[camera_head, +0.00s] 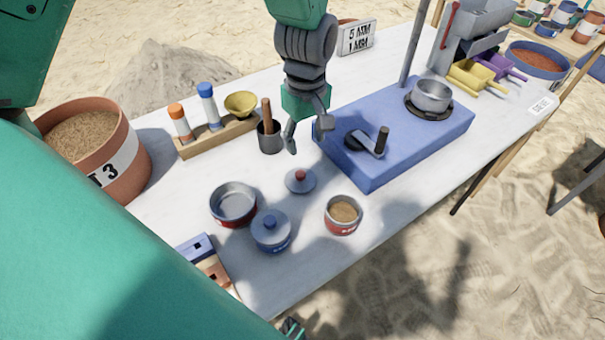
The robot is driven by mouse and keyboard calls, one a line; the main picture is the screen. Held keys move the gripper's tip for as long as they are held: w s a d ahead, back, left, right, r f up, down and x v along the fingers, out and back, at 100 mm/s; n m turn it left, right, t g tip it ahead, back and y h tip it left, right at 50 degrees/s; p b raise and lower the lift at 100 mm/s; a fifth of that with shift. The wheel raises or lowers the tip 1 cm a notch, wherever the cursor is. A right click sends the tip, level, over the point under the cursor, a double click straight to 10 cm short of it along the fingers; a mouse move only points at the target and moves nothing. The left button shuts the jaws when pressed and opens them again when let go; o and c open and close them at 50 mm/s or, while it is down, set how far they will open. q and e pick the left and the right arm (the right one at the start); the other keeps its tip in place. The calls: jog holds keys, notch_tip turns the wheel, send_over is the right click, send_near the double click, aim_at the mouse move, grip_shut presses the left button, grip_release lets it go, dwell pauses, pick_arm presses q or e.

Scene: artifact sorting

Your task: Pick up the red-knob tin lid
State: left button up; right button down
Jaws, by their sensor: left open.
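The red-knob tin lid (301,184), a small grey disc with a red knob, lies flat on the white table. My left gripper (308,134) is open and empty, pointing down above the table behind the lid, apart from it. An open empty tin (233,203) with a red band stands left of the lid. An open red tin of brown grains (342,214) stands front right. A small teal and dark part at the bottom edge may belong to my right gripper; its jaws cannot be made out.
A dark cup with a wooden-handled tool (270,137) stands close left of my left gripper. A blue block (420,135) with a crank and pot is close right. A wooden rack (217,134) and a large sand bucket (125,150) are left. The table's front right is clear.

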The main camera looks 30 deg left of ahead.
pick_arm(q)
send_over(299, 173)
jog(key=f, duration=0.4)
jog(key=d+f+b, duration=0.1)
jog(key=f, duration=0.1)
jog(key=shift+f, duration=0.15)
jog(key=shift+a+f, duration=0.5)
jog(key=shift+f, duration=0.05)
notch_tip(299, 173, down, 4)
jog(key=shift+d+r+b, duration=0.1)
jog(key=shift+r+b, duration=0.1)
jog(key=shift+b, duration=0.1)
jog(key=shift+w+d+f, duration=0.1)
jog(key=shift+d+f, duration=0.25)
jog(key=shift+f, duration=0.1)
jog(key=shift+a, duration=0.25)
jog(key=c, duration=0.3)
jog(key=shift+a, duration=0.15)
jog(key=c, duration=0.6)
